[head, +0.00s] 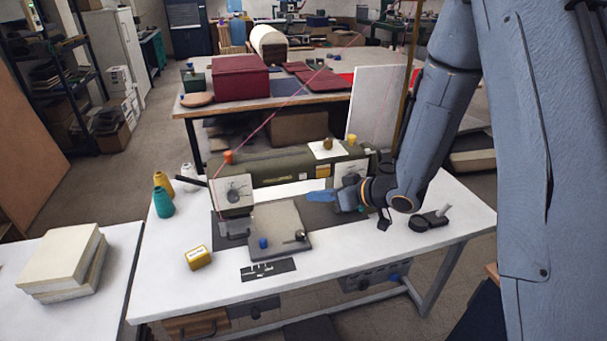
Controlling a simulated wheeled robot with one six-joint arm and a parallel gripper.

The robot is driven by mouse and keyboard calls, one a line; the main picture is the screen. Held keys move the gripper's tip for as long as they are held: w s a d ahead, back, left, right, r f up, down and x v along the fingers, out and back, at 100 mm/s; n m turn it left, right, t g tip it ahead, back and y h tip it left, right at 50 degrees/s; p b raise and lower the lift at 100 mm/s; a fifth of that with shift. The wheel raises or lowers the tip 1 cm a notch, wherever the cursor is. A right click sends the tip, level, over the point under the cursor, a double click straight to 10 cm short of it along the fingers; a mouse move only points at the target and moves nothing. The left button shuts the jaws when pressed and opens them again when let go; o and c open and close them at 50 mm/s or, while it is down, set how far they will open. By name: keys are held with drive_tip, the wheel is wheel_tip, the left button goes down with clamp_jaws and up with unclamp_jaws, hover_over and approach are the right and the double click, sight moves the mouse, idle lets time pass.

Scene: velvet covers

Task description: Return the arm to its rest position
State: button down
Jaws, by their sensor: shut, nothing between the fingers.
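My arm comes down from the upper right of the head view, and my gripper (321,198) is at its end, over the right part of the white worktable (165,284). The blue fingers point left and are shut with nothing between them. They are in front of the green sewing machine (290,168), above a dark mat (318,216). I cannot tell whether the fingers touch anything. A grey padded square (275,226) lies left of my gripper, with a small blue knob (263,243) and a small metal part (300,236) on it.
Thread cones (163,202) stand at the table's left. A yellow box (198,258) and a black slotted plate (268,270) lie in front. A black device (430,220) sits right of my gripper. A white panel (377,100) stands behind. Cream blocks (62,258) lie on another table.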

drive_tip(key=s+d+m+h+b, duration=0.2)
drive_tip(key=d+h, duration=0.2)
drive_tip(key=d, duration=0.3)
drive_tip(key=s+d+m+h+b, duration=0.2)
drive_tip(key=d+m+h, duration=0.1)
drive_tip(key=d+h, duration=0.3)
drive_tip(key=s+d+m+g+b, duration=0.2)
drive_tip(key=s+g, duration=0.3)
drive_tip(key=s, duration=1.1)
drive_tip(key=shift+d+m+g, duration=0.15)
drive_tip(key=shift+m+g, duration=0.25)
drive_tip(key=shift+m, duration=0.1)
